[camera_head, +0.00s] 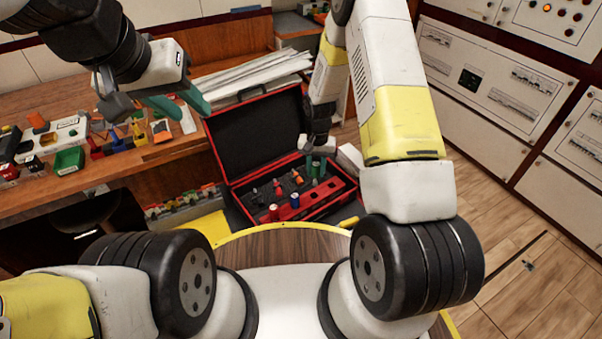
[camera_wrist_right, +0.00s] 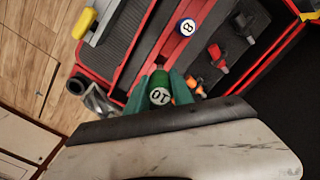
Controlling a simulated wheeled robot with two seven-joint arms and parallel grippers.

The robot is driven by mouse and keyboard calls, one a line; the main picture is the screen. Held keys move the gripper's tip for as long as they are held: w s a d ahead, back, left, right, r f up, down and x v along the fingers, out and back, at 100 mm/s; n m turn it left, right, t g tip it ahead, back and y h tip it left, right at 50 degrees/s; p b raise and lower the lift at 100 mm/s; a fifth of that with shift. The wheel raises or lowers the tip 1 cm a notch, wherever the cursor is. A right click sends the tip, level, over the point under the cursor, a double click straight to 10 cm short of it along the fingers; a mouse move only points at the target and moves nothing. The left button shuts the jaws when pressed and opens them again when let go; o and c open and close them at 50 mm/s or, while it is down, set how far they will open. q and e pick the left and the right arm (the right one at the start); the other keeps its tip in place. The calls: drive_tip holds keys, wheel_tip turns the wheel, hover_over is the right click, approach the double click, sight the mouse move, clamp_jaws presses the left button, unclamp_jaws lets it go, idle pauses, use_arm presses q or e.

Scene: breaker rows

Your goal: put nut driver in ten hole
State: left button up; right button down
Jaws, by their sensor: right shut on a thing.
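My right gripper (camera_head: 316,160) is over the right part of the open red and black toolbox (camera_head: 222,182). In the right wrist view its green fingers (camera_wrist_right: 160,88) are shut on the green nut driver (camera_wrist_right: 160,96), whose end cap reads 10. The driver's lower end is hidden, so I cannot tell whether it sits in a hole. A red rail (camera_head: 322,194) runs along the box. A blue nut driver (camera_head: 294,200) stands in the rail; its cap reads 8 in the right wrist view (camera_wrist_right: 187,27). My left gripper (camera_head: 180,103) is open and empty above the bench.
A red-capped driver (camera_head: 273,211) stands at the rail's left end. Several dark and orange tools stand in the black foam behind the rail. The toolbox lid (camera_head: 255,130) stands raised at the back. The wooden bench (camera_head: 130,165) holds coloured parts. A yellow-handled tool (camera_wrist_right: 84,23) lies near the box edge.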

sight(315, 184)
drive_tip(key=shift+w+f, duration=0.1)
drive_tip(key=shift+f, duration=0.1)
wheel_tip(315, 184, down, 10)
drive_tip(key=shift+r, duration=0.2)
drive_tip(key=shift+f, duration=0.15)
drive_tip(key=c, duration=1.1)
unclamp_jaws()
